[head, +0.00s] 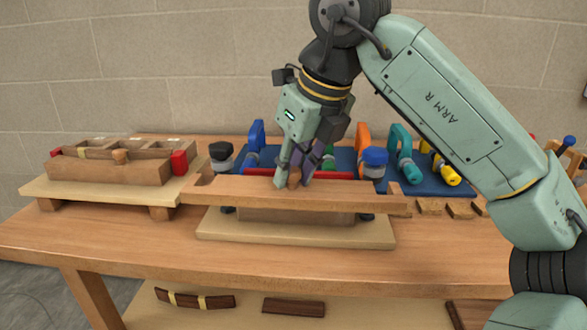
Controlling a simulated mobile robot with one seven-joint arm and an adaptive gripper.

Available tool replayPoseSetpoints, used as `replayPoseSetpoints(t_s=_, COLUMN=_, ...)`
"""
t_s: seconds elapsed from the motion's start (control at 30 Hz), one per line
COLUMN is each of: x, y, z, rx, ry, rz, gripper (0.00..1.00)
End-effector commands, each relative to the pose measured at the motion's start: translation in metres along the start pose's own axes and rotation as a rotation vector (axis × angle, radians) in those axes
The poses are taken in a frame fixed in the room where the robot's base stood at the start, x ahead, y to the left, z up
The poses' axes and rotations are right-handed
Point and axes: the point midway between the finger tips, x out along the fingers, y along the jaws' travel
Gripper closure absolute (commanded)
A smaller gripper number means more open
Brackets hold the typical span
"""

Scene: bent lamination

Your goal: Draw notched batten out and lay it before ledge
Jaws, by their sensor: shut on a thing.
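The notched batten (250,190) is a long wooden bar with a cut-out near each end. It lies level across the middle of the head view, over a darker wooden block (300,215) on a pale base board (290,235). My gripper (295,180) points down and is shut at a small brown knob at the batten's middle. I cannot tell whether the batten touches the block below it. Its left end overlaps the edge of a raised pale board (85,193) in the picture. Which edge is the ledge is not clear.
A wooden form with a red end piece (179,162) stands on the left board. Behind the batten, a blue mat (340,160) holds several coloured clamps. Small wooden pieces (460,209) lie at right. The bench front (270,265) is clear. Dark strips (195,299) lie on the lower shelf.

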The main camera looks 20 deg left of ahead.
Motion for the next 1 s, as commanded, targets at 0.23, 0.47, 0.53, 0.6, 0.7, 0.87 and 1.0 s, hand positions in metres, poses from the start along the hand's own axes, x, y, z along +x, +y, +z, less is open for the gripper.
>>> replayPoseSetpoints(t_s=0.23, x=-0.023, y=0.003, z=0.006, rx=0.0, ry=-0.001, rz=-0.002, gripper=1.0)
replayPoseSetpoints(t_s=0.47, x=-0.04, y=0.006, z=0.01, rx=0.0, ry=-0.001, rz=-0.001, gripper=1.0)
replayPoseSetpoints(t_s=0.53, x=-0.044, y=0.007, z=0.01, rx=0.001, ry=-0.001, rz=-0.001, gripper=1.0)
replayPoseSetpoints(t_s=0.6, x=-0.044, y=0.008, z=0.01, rx=0.001, ry=-0.001, rz=-0.001, gripper=1.0)
replayPoseSetpoints(t_s=0.7, x=-0.043, y=0.008, z=0.01, rx=0.001, ry=-0.001, rz=0.0, gripper=1.0)
replayPoseSetpoints(t_s=0.87, x=-0.043, y=0.008, z=0.01, rx=0.0, ry=-0.001, rz=0.0, gripper=1.0)
replayPoseSetpoints(t_s=1.0, x=-0.042, y=0.009, z=0.009, rx=0.0, ry=-0.001, rz=-0.001, gripper=1.0)
